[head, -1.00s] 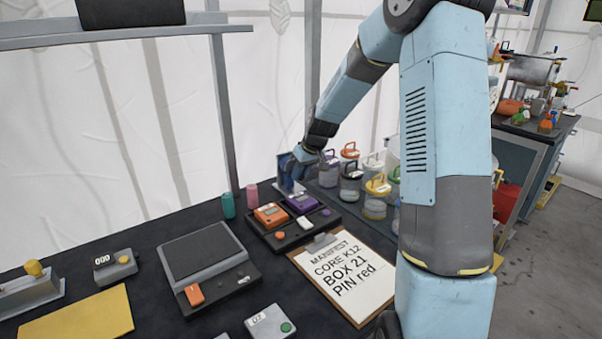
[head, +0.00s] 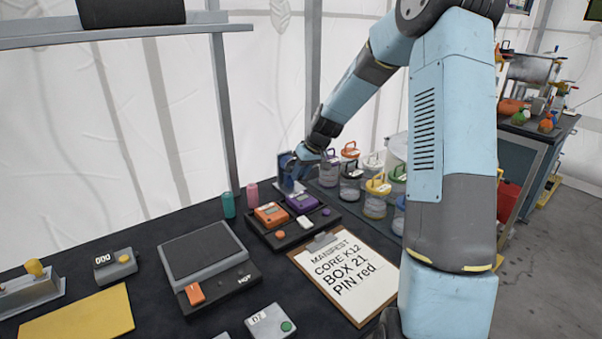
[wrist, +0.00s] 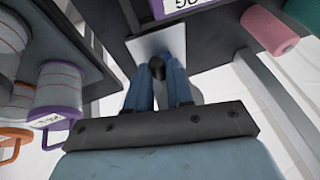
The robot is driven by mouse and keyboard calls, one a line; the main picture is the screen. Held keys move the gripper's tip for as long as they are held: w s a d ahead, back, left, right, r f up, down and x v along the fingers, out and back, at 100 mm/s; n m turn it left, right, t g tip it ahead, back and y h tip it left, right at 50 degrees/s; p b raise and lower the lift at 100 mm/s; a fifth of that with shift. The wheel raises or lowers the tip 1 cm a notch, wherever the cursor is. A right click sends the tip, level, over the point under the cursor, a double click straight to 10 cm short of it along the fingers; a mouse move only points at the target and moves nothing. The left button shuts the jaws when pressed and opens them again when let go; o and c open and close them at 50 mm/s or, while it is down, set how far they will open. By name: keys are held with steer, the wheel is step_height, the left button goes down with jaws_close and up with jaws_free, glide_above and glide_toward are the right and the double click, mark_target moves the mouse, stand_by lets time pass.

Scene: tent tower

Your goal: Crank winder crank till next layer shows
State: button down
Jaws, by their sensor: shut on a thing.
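A pale plate (wrist: 150,42) lies just beyond the fingertips. The crank's arm and any layer on the winder are hidden or too small to tell.
A tray with orange (head: 270,214) and purple (head: 302,203) devices sits in front of the winder. Lidded jars (head: 376,196) stand close on the right. Pink (head: 252,194) and teal (head: 229,205) cylinders stand left. A manifest clipboard (head: 345,275) lies nearer.

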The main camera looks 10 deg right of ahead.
steer(key=y, duration=0.2)
steer(key=m+g+y, duration=0.1)
steer(key=y, duration=0.1)
steer(key=shift+w+a+f, duration=0.1)
steer(key=shift+a+f, duration=0.05)
steer(key=shift+a+m+g+y, duration=0.25)
steer(key=shift+m+g+y, duration=0.2)
steer(key=shift+y, duration=0.95)
steer(key=c, duration=1.2)
jaws_free()
steer(key=shift+o, duration=0.7)
steer(key=shift+s+a+f, duration=0.1)
steer(key=shift+s, duration=0.1)
steer(key=v, duration=1.3)
steer(key=shift+d, duration=0.5)
